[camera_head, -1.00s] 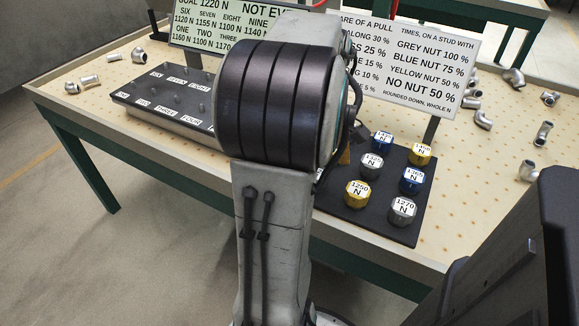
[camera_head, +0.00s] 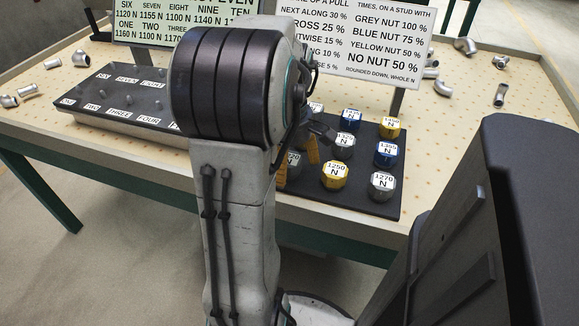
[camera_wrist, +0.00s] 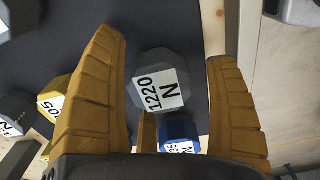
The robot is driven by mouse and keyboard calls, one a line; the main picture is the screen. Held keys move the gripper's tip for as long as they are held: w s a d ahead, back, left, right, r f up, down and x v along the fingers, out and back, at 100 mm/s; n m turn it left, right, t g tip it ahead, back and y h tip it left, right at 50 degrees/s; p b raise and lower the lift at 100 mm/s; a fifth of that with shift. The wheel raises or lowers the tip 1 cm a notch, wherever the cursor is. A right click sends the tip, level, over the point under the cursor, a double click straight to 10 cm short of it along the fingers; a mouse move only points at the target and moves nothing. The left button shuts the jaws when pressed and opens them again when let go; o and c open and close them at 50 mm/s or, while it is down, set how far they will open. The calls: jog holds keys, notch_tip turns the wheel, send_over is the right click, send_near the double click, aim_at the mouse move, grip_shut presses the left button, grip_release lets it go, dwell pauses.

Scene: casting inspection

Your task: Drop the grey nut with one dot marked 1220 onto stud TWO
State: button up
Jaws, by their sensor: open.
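A grey nut marked 1220 N (camera_wrist: 182,85) lies between my gripper's two orange fingers in the wrist view, with a gap on each side. Its dot is not discernible. My gripper (camera_wrist: 165,60) is open around it. In the head view my gripper (camera_head: 298,163) is at the left part of the dark nut tray (camera_head: 385,208), and a grey nut (camera_head: 293,160) shows partly beside its fingers. The stud rack (camera_head: 120,122) stands left on the table, with the label TWO (camera_head: 91,107) on its front edge. My arm hides the rack's right end.
Other nuts stand close by: yellow 1250 (camera_head: 334,175), grey 1270 (camera_head: 382,186), blue 1355 (camera_head: 387,153). A blue nut (camera_wrist: 178,132) is just below the 1220 nut in the wrist view. Two sign boards (camera_head: 350,35) (camera_head: 180,25) stand behind. Loose pipe fittings (camera_head: 500,95) lie at right.

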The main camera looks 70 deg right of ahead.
jog(key=shift+f, duration=0.3)
jog(key=shift+c, duration=0.4)
jog(key=c, duration=1.2)
jog(key=shift+c, duration=0.3)
jog(key=shift+r, duration=0.15)
